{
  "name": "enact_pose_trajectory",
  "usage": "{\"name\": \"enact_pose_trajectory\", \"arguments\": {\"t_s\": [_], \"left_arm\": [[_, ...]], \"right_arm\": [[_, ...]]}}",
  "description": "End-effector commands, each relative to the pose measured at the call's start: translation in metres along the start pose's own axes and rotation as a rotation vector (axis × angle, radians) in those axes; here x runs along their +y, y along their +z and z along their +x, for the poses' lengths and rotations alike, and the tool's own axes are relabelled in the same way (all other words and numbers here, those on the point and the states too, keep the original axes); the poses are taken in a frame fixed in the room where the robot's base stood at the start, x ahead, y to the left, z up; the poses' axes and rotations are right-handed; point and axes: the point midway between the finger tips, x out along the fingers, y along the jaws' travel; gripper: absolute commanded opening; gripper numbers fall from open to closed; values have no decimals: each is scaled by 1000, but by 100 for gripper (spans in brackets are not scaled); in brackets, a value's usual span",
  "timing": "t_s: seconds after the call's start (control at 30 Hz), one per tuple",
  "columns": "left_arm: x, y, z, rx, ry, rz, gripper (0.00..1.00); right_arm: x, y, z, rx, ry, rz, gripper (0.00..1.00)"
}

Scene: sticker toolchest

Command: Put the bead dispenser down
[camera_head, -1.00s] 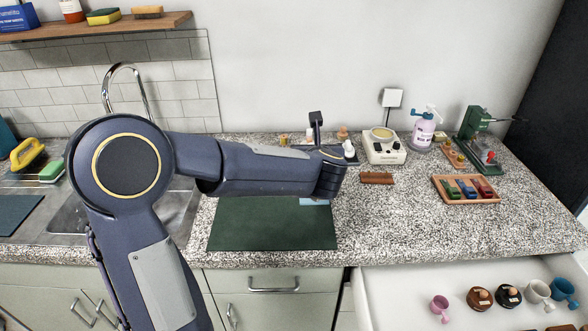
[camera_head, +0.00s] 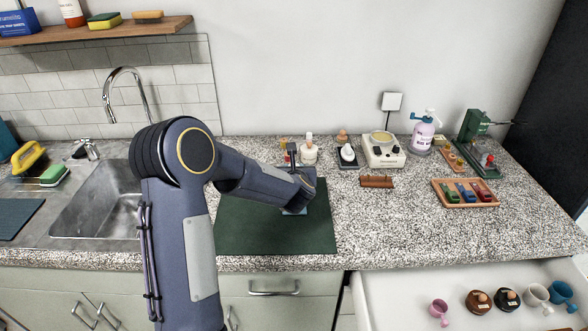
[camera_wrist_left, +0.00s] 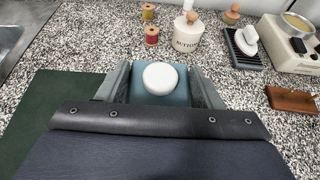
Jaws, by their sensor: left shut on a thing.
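The bead dispenser, a teal-blue block with a round white top (camera_wrist_left: 161,76), sits between the two fingers of my left gripper (camera_wrist_left: 160,86) in the left wrist view. The gripper is shut on it. In the head view my left gripper (camera_head: 297,203) is over the dark green mat (camera_head: 250,225), and only a light-blue sliver of the dispenser (camera_head: 294,211) shows below it. My wrist hides most of the dispenser, so I cannot tell whether it touches the mat. My right gripper is not in view.
Behind the mat stand a white button jar (camera_head: 308,152), a dark pad with a white item (camera_head: 347,156) and a cream device (camera_head: 384,150). A brown wooden rack (camera_head: 377,182) and a tray of colored pieces (camera_head: 466,193) lie to the right.

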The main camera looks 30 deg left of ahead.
Motion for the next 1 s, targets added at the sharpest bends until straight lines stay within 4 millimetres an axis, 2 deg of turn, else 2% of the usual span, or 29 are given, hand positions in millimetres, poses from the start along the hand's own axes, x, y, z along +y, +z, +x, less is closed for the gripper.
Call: {"name": "enact_pose_trajectory", "arguments": {"t_s": [0.33, 0.37, 0.5, 0.87, 1.0], "left_arm": [[0, -1, 1, -5, 0, 0, 3], [0, -2, 1, -1, 0, 0, 61], [0, -1, 0, -1, 0, 0, 79], [0, 2, -1, -1, 0, 1, 82], [-1, 1, -17, -4, -2, 1, 82]], "right_arm": [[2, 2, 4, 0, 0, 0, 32], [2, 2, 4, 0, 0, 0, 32], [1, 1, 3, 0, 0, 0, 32], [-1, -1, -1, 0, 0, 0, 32], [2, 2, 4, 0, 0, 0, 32]]}}
